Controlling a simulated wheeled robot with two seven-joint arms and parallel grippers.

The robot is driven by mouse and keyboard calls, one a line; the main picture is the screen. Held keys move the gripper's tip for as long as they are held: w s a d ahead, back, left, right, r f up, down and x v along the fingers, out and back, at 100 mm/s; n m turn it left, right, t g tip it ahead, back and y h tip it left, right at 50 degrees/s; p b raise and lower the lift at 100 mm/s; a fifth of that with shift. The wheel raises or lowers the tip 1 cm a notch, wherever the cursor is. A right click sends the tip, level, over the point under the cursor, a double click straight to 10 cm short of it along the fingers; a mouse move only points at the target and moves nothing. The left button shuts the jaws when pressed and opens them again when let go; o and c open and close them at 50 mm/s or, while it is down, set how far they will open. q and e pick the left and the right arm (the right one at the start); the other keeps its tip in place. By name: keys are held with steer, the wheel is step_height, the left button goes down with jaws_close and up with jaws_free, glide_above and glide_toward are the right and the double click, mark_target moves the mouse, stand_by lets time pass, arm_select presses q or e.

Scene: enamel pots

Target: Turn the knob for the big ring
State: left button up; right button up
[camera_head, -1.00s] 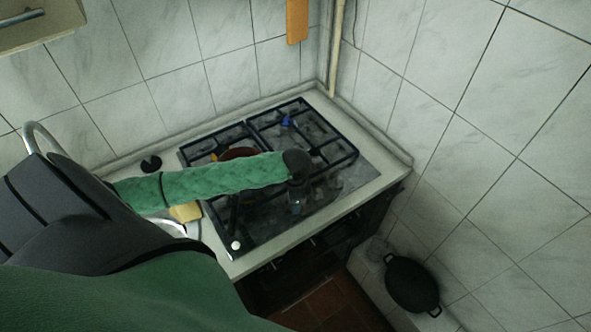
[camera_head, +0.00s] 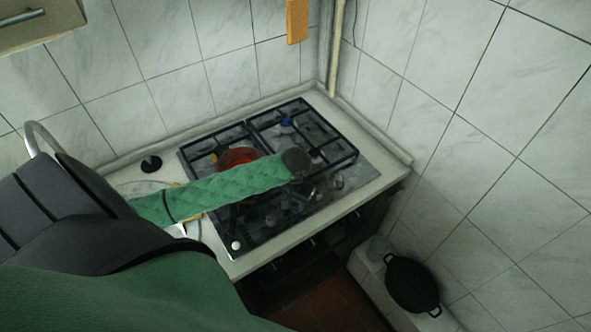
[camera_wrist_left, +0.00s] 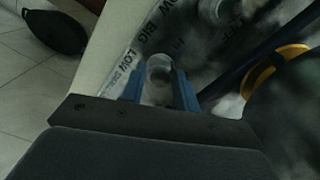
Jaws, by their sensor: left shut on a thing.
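The cooktop (camera_head: 352,163) with black grates is set in the pale counter. Its knobs are along the front right part. In the left wrist view a grey knob (camera_wrist_left: 160,72) sits between the blue fingers of my left gripper (camera_wrist_left: 160,92), which is shut on it. Printed words such as "BIG", "LOW" and "HI" show around it. In the head view my left gripper (camera_head: 298,190) is low over the front of the cooktop, and the knob in it is hard to make out. A red-orange round patch (camera_head: 236,156) shows at a left burner, partly behind my arm. My right gripper is not seen.
A black pan (camera_head: 411,284) stands low at the right of the cooker. An orange board (camera_head: 297,20) hangs on the tiled wall. A black round item (camera_head: 151,164) is on the counter at the left. Tiled walls close off the back and right.

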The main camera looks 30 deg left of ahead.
arm_select(q)
steer(key=shift+n, duration=1)
steer(key=o, duration=1)
